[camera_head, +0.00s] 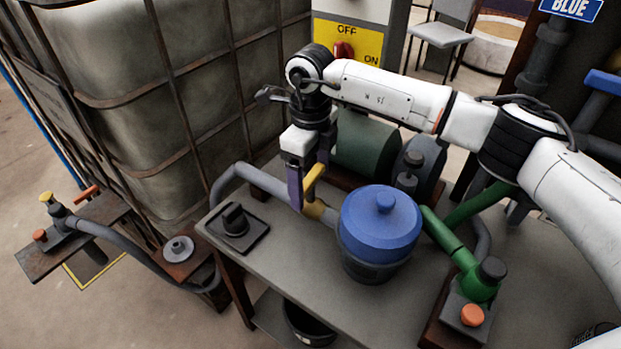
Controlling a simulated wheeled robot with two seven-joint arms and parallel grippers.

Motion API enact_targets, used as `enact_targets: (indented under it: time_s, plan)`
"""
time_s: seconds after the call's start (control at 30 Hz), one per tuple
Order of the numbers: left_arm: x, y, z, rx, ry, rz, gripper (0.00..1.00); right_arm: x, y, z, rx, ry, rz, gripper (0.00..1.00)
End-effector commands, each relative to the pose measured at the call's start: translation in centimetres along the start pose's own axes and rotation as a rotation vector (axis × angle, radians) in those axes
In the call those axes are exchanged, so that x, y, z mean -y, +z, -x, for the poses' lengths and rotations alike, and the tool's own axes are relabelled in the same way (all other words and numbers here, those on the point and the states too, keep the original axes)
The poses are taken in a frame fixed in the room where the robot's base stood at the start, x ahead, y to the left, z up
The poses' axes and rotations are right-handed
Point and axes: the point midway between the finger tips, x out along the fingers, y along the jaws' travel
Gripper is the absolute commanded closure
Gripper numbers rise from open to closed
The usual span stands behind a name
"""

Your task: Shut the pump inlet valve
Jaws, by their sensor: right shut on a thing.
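A brass-yellow valve (316,209) sits in the grey pipe just left of the blue-lidded pot (381,225). Its yellow lever (315,179) rises from the valve and looks angled across the pipe's line. My right gripper (304,190) reaches down from above and is shut on this lever. One dark purple finger shows on the lever's left side; the other finger is partly hidden. The exact grip on the lever and the valve's inner position cannot be told. My left gripper is not in view.
A grey bench (290,255) carries a black knob on a plate (234,222), a green motor (366,143) and a green pipe (447,239). A caged tank (150,100) stands at left. A yellow OFF/ON switch panel (366,46) is behind my arm.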

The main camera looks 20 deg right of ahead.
Motion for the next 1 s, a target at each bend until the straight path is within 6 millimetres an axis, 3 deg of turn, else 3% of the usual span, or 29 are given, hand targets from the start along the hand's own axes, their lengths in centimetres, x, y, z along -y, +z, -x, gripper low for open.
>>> enact_targets:
  time_s: [0.3,0.83,0.87,0.93,1.0]
  plan:
    - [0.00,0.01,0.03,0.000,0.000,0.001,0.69,0.08,0.00,0.13,0.001,-0.001,-0.115,0.44]
    - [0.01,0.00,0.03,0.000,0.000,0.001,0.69,0.11,0.01,0.14,0.001,-0.002,-0.140,0.44]
    - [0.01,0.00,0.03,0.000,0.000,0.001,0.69,0.11,0.01,0.14,0.001,-0.002,-0.140,0.19]
    - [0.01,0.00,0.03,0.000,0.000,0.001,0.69,0.10,0.02,0.13,0.001,-0.002,-0.139,0.07]
    - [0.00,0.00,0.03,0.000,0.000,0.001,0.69,0.09,0.01,0.11,0.001,-0.002,-0.138,0.03]
